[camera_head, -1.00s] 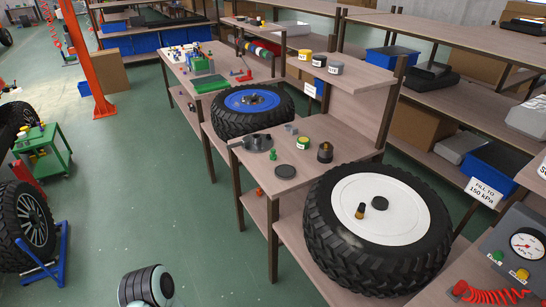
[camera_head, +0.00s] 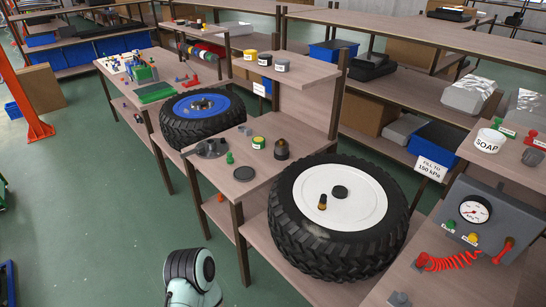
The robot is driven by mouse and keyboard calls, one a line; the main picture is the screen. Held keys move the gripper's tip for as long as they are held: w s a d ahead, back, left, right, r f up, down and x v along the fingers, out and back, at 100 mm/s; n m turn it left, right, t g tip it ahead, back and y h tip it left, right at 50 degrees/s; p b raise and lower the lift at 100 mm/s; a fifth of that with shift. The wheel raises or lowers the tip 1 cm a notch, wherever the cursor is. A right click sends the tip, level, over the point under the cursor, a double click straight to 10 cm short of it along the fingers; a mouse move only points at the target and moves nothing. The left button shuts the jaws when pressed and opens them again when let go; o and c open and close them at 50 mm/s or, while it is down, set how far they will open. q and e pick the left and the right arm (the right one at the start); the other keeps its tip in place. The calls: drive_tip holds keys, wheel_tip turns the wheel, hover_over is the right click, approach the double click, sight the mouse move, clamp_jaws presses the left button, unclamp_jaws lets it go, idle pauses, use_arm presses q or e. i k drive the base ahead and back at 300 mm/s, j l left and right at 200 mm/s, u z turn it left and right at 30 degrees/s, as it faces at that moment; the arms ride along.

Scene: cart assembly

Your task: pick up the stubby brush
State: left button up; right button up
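I cannot tell for certain which thing is the stubby brush. A short dark and brown upright piece (camera_head: 281,150) stands on the middle bench, right of a small yellow-and-green tin (camera_head: 258,142), and may be it. A smaller brown piece with a dark base (camera_head: 322,202) stands on the white disc of the near wheel (camera_head: 340,240), beside a flat dark disc (camera_head: 340,191). A grey and black link of my own arm shows at the bottom edge, apart from both pieces. No gripper fingers show in this view.
The middle bench (camera_head: 262,172) also holds a dark flanged part (camera_head: 211,148), a green peg (camera_head: 229,158) and a flat dark disc (camera_head: 244,173). Right of the near wheel is a gauge box (camera_head: 476,212) with a red coiled hose (camera_head: 452,262). The green floor (camera_head: 110,220) at left is clear.

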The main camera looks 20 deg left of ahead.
sight(230, 159)
drive_tip(key=j+z, duration=0.2)
drive_tip(key=z, duration=0.2)
drive_tip(key=j+z, duration=0.2)
drive_tip(key=z, duration=0.2)
drive_tip(key=j+z, duration=0.2)
drive_tip(key=z, duration=0.2)
drive_tip(key=j+z, duration=0.25)
drive_tip(key=k+j+z, duration=0.15)
drive_tip(key=j+z, duration=0.15)
drive_tip(key=k+j+z, duration=0.25)
drive_tip(key=j, duration=0.15)
drive_tip(key=k+j+z, duration=0.2)
drive_tip(key=j, duration=0.25)
drive_tip(key=k+j+z, duration=0.25)
drive_tip(key=j, duration=0.2)
drive_tip(key=k+j+z, duration=0.1)
drive_tip(key=k+j, duration=0.65)
